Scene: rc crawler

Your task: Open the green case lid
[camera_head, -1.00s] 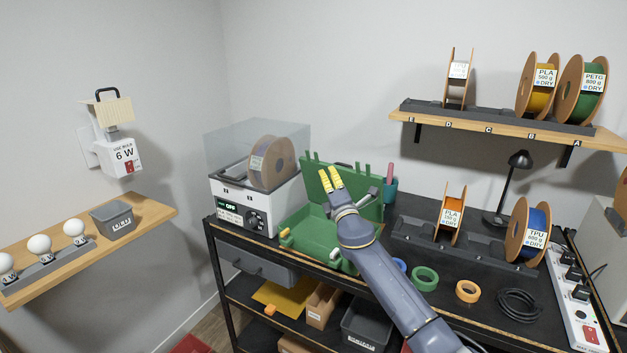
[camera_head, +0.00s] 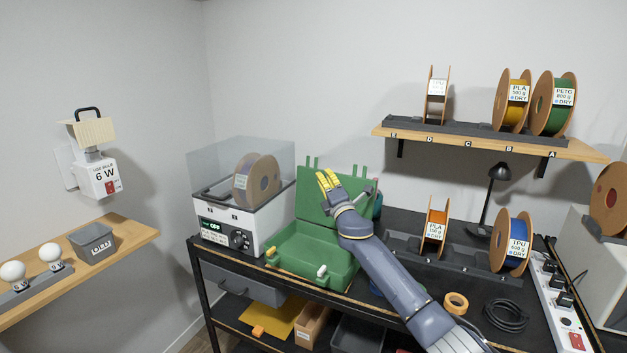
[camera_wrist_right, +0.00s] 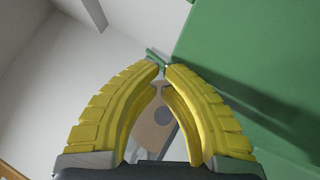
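The green case stands on the black bench with its lid (camera_head: 312,205) raised, so the lid stands up at the back of the base (camera_head: 310,250). The base looks empty inside. My left gripper is out of view.
A filament dryer (camera_head: 220,233) with a clear cover stands left of the case. Filament spools, an orange tape roll (camera_head: 455,303) and a black lamp (camera_head: 500,172) are to the right. A wooden shelf (camera_head: 590,151) with spools hangs above.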

